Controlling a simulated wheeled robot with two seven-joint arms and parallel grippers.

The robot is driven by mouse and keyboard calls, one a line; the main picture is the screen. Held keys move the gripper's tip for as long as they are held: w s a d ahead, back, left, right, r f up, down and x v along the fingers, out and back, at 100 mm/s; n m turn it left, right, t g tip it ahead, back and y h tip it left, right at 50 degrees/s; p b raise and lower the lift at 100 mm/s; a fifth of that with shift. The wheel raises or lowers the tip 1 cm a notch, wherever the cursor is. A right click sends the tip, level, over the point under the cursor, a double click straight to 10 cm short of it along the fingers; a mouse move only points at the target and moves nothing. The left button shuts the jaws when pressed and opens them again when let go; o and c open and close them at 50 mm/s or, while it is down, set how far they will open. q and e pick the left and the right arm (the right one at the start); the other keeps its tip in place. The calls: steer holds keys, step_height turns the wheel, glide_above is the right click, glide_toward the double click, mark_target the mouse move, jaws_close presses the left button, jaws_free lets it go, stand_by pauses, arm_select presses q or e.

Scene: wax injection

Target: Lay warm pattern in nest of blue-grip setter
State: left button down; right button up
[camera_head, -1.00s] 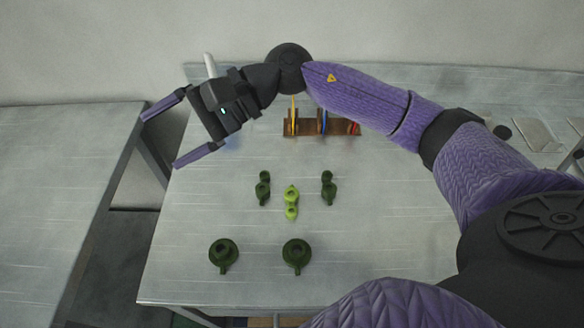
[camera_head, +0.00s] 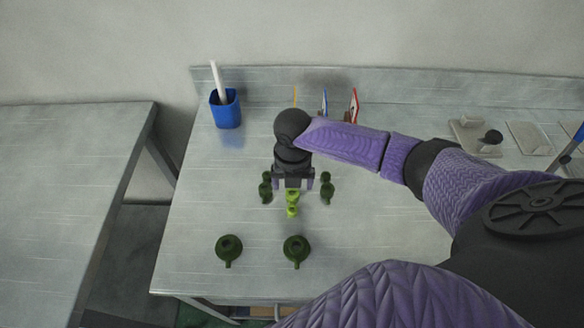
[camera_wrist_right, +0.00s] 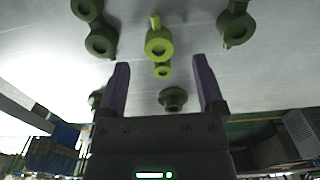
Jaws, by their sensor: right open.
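The bright light-green pattern (camera_head: 292,204) lies on the metal table between two pairs of dark green pieces. It also shows in the right wrist view (camera_wrist_right: 158,44), between and beyond the fingers. My right gripper (camera_head: 293,186) is open and points down over the pattern's far end; in the right wrist view its fingers (camera_wrist_right: 161,66) hold nothing. A setter with a blue edge (camera_head: 324,102) stands at the back between a yellow one (camera_head: 295,97) and a red one (camera_head: 353,105). My right arm hides their rack and the setters' lower parts. My left gripper is not in view.
Dark green pieces stand close left (camera_head: 265,187) and right (camera_head: 326,188) of the pattern. Two larger dark green pieces (camera_head: 228,250) (camera_head: 295,251) are nearer the front. A blue cup (camera_head: 226,110) with a white stick is at the back left.

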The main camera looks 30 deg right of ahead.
mark_target(292, 193)
step_height(292, 193, down, 4)
steer(key=shift+a+r+b, duration=0.1)
steer(key=shift+r+b, duration=0.05)
steer(key=shift+b, duration=0.3)
steer(key=shift+r, duration=0.1)
jaws_close()
